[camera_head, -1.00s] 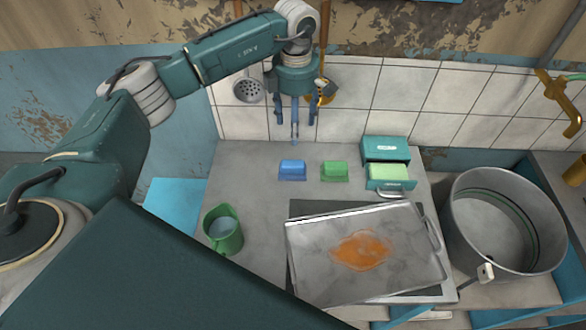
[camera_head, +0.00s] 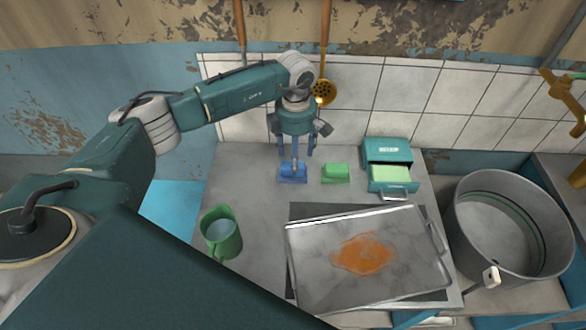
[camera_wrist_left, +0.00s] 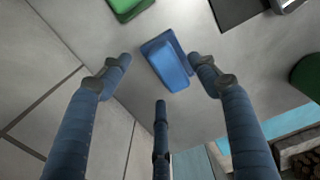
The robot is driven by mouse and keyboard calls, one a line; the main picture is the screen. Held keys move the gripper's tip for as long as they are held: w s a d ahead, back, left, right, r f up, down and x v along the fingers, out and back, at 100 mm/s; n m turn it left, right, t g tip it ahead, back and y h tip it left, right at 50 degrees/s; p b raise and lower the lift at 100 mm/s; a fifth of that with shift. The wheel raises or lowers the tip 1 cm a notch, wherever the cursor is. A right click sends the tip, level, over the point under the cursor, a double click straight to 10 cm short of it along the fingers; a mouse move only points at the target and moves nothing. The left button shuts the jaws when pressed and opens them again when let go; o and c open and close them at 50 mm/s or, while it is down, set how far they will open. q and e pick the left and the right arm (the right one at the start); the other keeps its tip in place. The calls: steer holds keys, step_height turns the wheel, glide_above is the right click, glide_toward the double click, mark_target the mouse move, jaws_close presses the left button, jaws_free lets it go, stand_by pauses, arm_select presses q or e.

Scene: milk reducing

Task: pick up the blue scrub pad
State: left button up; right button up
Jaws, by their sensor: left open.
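The blue scrub pad (camera_head: 293,173) lies on the grey counter near the tiled wall, left of a green scrub pad (camera_head: 335,173). My left gripper (camera_head: 295,160) points down just above the blue pad and partly covers it. In the left wrist view the blue pad (camera_wrist_left: 167,62) sits between and beyond the spread fingers of my left gripper (camera_wrist_left: 160,75), which is open and empty. I cannot tell whether any finger touches the pad. The green pad (camera_wrist_left: 128,6) shows at that view's top edge. My right gripper is not in view.
A teal box with an open drawer (camera_head: 390,182) stands right of the pads. A metal tray with an orange spill (camera_head: 320,285) lies in front. A green mug (camera_head: 221,235) stands at left and a large pot (camera_head: 462,230) at right.

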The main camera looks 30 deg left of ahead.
arm_select(q)
steer(key=f, duration=0.2)
steer(key=f+p, duration=0.1)
steer(key=shift+s+d+f, duration=0.1)
steer(key=shift+s, duration=0.15)
steer(key=shift+f, duration=0.2)
steer(key=c, duration=1.2)
steer(key=shift+c, duration=0.3)
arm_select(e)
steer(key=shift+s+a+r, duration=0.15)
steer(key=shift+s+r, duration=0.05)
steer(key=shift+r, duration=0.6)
arm_select(q)
steer(key=shift+r, duration=0.15)
